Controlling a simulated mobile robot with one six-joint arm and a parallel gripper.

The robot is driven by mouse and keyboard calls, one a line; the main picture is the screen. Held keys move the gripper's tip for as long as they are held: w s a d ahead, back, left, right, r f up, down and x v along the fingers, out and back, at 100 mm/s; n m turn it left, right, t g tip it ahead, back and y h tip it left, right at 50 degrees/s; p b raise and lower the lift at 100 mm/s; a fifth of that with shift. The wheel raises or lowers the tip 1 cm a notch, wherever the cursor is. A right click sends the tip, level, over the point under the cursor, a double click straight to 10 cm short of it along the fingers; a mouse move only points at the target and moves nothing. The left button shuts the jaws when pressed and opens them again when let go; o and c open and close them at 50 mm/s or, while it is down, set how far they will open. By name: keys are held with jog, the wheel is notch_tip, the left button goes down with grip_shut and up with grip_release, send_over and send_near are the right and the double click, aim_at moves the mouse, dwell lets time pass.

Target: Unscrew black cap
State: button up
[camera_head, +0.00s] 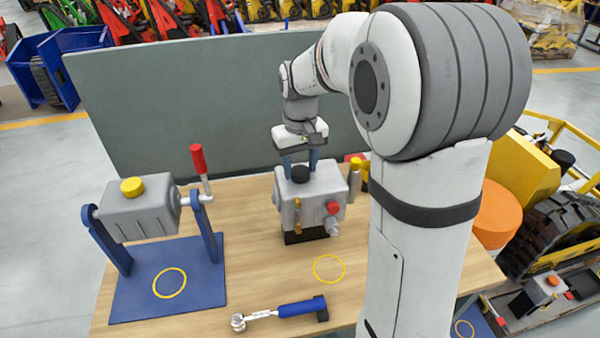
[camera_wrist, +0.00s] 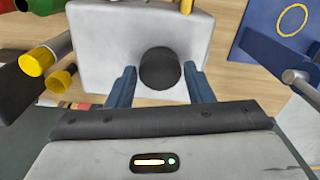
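The black cap (camera_head: 299,174) sits on top of a grey box-shaped housing (camera_head: 318,200) in the middle of the table. In the wrist view the round black cap (camera_wrist: 160,69) lies between and a little beyond my two blue fingertips. My gripper (camera_head: 300,164) points down over the housing, its fingers on either side of the cap. In the wrist view my gripper (camera_wrist: 160,85) is open, with a gap between each finger and the cap. The cap's underside and thread are hidden.
A blue stand (camera_head: 210,278) holding a grey drum with a yellow cap (camera_head: 132,187) and red-handled crank (camera_head: 198,160) stands at left. A blue-handled tool (camera_head: 300,308) lies at the front. A grey panel (camera_head: 200,110) rises behind. Wood around the yellow ring (camera_head: 329,268) is clear.

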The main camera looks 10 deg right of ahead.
jog(key=c, duration=0.3)
jog(key=n, duration=0.9)
jog(key=shift+n, duration=0.4)
jog(key=n, duration=0.5)
jog(key=shift+p, duration=0.35)
jog(key=n, duration=0.3)
jog(key=shift+n, duration=0.9)
